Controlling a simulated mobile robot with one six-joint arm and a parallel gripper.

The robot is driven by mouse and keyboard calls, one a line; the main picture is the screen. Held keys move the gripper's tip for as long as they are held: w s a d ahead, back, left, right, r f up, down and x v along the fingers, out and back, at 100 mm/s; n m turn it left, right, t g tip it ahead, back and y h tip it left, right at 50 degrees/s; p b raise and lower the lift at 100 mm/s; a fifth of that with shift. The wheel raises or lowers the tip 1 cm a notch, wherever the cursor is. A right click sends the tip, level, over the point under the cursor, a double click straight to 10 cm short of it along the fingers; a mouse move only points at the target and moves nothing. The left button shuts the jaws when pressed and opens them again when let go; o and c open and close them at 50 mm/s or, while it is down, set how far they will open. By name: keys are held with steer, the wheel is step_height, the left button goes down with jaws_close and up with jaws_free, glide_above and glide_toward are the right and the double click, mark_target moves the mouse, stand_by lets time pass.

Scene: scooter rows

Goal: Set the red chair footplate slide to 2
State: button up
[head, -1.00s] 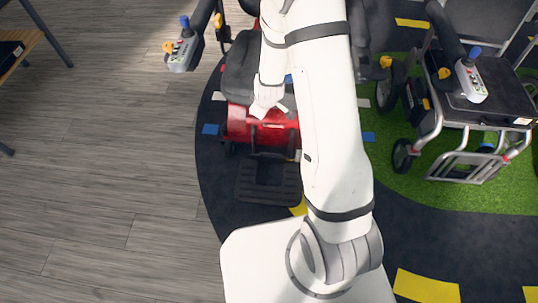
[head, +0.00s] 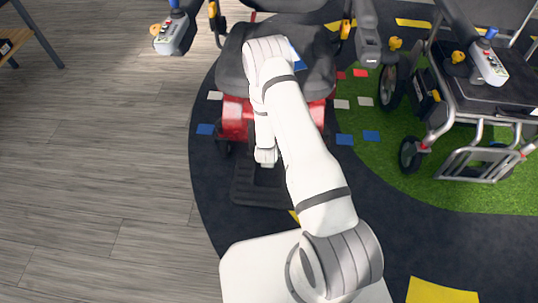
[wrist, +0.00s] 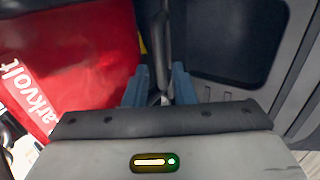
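The red chair (head: 236,118) stands ahead of me with its dark footplate (head: 262,192) low at its front. In the wrist view, the red body (wrist: 75,60) with white lettering fills the left, and a dark panel with a grey rim (wrist: 235,45), probably the footplate, fills the right. My gripper (wrist: 159,88) has its two blue-grey fingers apart, with a dark upright part (wrist: 160,40) beyond and between them. I cannot tell whether they touch it. In the head view my wrist hangs above the footplate, hiding part of it. No slide numbers are readable.
A second wheelchair (head: 480,110) with a silver frame stands on green turf at the right. A joystick box (head: 175,32) juts out at the red chair's upper left. Bare wooden floor (head: 100,170) lies open at the left.

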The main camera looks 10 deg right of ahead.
steer(key=x, duration=0.2)
steer(key=shift+w+f+b, duration=0.15)
steer(key=shift+f+b, duration=0.05)
steer(key=shift+b, duration=0.1)
jaws_close()
